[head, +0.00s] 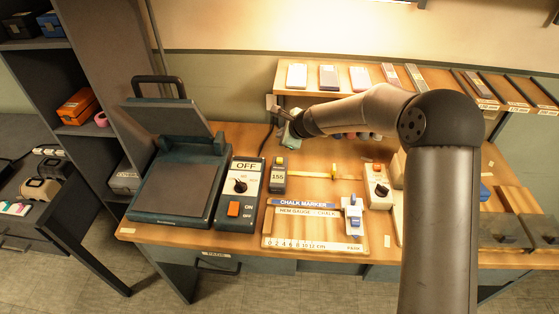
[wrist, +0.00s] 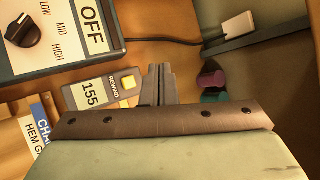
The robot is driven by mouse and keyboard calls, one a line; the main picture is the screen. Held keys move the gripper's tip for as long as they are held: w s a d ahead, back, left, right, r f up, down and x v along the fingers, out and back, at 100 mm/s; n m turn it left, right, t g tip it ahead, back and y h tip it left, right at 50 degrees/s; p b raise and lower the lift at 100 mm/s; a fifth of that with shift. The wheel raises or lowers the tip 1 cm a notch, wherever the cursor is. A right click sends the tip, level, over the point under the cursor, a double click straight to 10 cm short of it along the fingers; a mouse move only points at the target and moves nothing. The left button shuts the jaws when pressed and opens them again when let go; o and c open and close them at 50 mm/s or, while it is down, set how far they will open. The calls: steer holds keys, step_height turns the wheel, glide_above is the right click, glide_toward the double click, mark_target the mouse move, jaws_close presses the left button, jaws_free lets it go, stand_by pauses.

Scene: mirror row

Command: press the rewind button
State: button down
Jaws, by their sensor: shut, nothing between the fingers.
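In the head view the button (head: 280,160) is at the far end of the counter box (head: 278,180), which lies on the workbench. My gripper (wrist: 158,70) is shut and empty, just right of the button in the wrist view and apart from it in the picture. In the head view my gripper (head: 274,106) is beyond the box, towards the shelf; its fingertips are small there.
A control box (head: 240,188) with a dial, an OFF display and an orange switch stands left of the counter box. A press (head: 175,165) is farther left. The chalk marker gauge (head: 310,240) lies in front. A shelf (head: 330,90) runs behind.

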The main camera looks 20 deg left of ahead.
mark_target(282, 161)
steer(key=shift+f+b, duration=3.1)
steer(key=shift+f, duration=0.9)
steer(key=shift+f+b, duration=0.45)
steer(key=shift+f+b, duration=0.5)
steer(key=shift+f, duration=0.05)
steer(key=shift+r, duration=0.1)
steer(key=shift+r+p, duration=0.75)
steer(key=shift+r, duration=0.15)
step_height(282, 161, up, 5)
steer(key=p, duration=0.4)
